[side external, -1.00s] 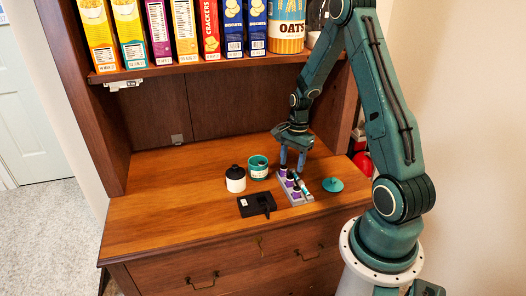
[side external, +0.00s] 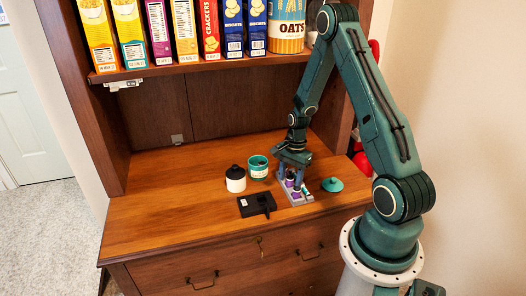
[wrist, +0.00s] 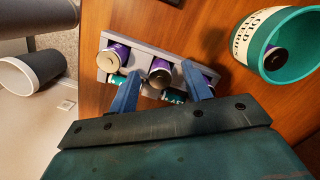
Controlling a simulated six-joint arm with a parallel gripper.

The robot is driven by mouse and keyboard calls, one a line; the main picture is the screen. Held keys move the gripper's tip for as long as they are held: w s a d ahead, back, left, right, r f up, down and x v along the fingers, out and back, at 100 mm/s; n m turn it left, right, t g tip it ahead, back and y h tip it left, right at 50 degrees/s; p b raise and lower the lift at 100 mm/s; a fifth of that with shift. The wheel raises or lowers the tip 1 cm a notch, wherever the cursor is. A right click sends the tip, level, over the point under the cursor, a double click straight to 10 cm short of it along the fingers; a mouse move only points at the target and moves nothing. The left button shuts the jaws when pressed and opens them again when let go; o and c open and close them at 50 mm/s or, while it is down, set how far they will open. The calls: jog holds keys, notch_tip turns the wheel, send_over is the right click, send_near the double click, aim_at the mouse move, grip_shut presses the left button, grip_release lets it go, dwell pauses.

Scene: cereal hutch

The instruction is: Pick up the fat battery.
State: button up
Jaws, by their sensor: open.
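A grey battery holder (side external: 306,198) lies on the counter, with purple fat batteries and slimmer teal ones in it. In the wrist view the holder (wrist: 140,47) shows purple batteries at its left (wrist: 113,58), middle (wrist: 160,72) and right (wrist: 208,76). A teal battery (wrist: 174,97) lies beside the middle one. My gripper (side external: 291,180) is low over the holder, pointing down. In the wrist view my gripper (wrist: 161,71) is open, with a blue finger on each side of the middle purple battery. I cannot tell whether either finger touches it.
A teal cup (side external: 258,170) stands left of the holder; the wrist view shows a battery inside this cup (wrist: 246,38). Nearby are a black-topped white jar (side external: 236,180), a black case (side external: 252,206) and a teal lid (side external: 332,184). The counter's left side is clear.

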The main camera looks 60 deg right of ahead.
aim_at(291, 177)
dwell(0.5)
grip_shut()
jog(key=shift+r, duration=0.1)
notch_tip(291, 177, up, 20)
dwell(0.9)
dwell(0.4)
